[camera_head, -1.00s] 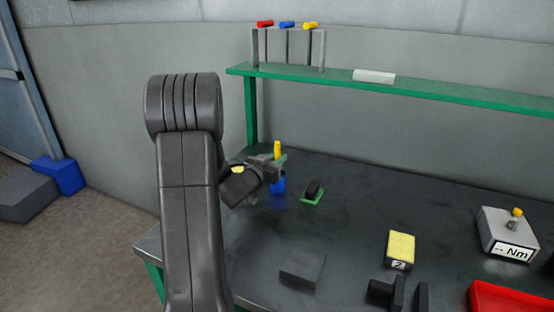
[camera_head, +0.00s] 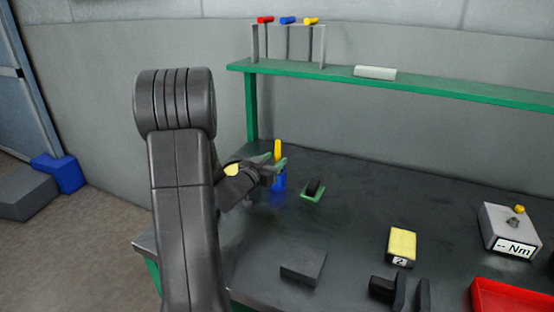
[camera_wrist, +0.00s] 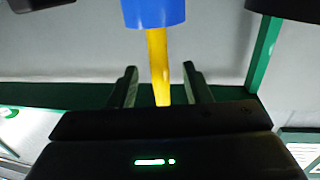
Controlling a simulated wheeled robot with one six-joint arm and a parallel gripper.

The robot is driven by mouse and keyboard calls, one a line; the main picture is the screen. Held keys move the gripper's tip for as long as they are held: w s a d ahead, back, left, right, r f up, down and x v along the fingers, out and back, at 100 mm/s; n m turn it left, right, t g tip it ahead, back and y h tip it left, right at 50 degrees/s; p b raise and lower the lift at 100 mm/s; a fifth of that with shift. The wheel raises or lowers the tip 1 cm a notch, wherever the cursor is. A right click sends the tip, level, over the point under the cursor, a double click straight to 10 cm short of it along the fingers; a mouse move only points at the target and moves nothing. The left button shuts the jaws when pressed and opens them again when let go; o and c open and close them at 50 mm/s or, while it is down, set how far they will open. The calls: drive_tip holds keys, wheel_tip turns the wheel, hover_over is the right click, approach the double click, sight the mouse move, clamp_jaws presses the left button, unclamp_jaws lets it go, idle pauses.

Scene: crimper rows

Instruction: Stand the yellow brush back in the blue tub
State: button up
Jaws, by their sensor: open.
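The yellow brush (camera_head: 278,150) stands upright in the blue tub (camera_head: 279,183) near the back of the dark bench. In the wrist view the yellow handle (camera_wrist: 158,62) comes out of the blue tub (camera_wrist: 154,12), with the picture upside down. My gripper (camera_head: 273,165) is level with the tub's top and the brush. In the wrist view my gripper (camera_wrist: 160,76) is open, one finger on each side of the handle, with gaps showing on both sides. The brush's lower end is hidden inside the tub.
A dark block on a green base (camera_head: 314,188) sits just right of the tub. A yellow box (camera_head: 401,244), a grey torque meter (camera_head: 509,230), a red tray (camera_head: 515,297) and a dark block (camera_head: 303,266) are farther right and forward. A green shelf (camera_head: 400,84) runs behind.

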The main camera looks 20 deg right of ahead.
drive_tip(key=v, duration=1.1)
drive_tip(key=shift+b, duration=0.45)
drive_tip(key=shift+s, duration=0.1)
drive_tip(key=p+x, duration=0.1)
drive_tip(key=x, duration=1.2)
drive_tip(key=shift+w+d, duration=0.25)
drive_tip(key=shift+d, duration=0.1)
drive_tip(key=shift+w+r+p, duration=0.1)
drive_tip(key=shift+r+p, duration=0.1)
drive_tip(key=shift+p, duration=0.2)
drive_tip(key=shift+r, duration=0.1)
drive_tip(key=shift+a, duration=0.15)
